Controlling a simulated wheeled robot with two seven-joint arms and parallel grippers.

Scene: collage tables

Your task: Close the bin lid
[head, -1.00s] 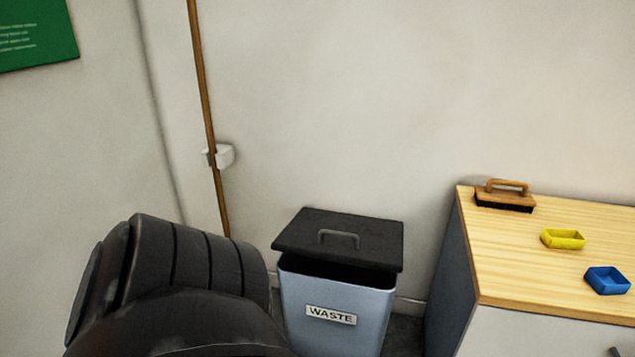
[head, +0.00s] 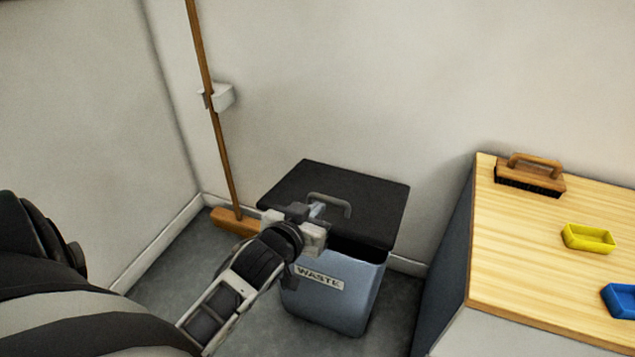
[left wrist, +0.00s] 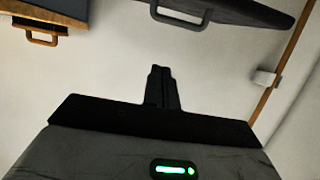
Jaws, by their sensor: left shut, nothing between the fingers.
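The blue-grey waste bin (head: 335,300) stands on the floor by the wall, with a WASTE label on its front. Its black lid (head: 375,208) is partly open, with a dark gap between the lid's front edge and the bin rim. The lid carries a grey handle (head: 341,203). My left gripper (head: 317,210) is shut and empty, in front of the lid by the handle's left part; I cannot tell whether they touch. In the left wrist view the shut fingers (left wrist: 162,76) point toward the lid (left wrist: 235,10) and handle (left wrist: 180,18), with space between. My right gripper is not in view.
A broom (head: 223,160) leans in the corner left of the bin, held by a white wall clip (head: 221,97). A wooden-topped cabinet (head: 520,260) at right holds a brush (head: 530,176), a yellow tray (head: 588,238) and a blue tray (head: 620,300).

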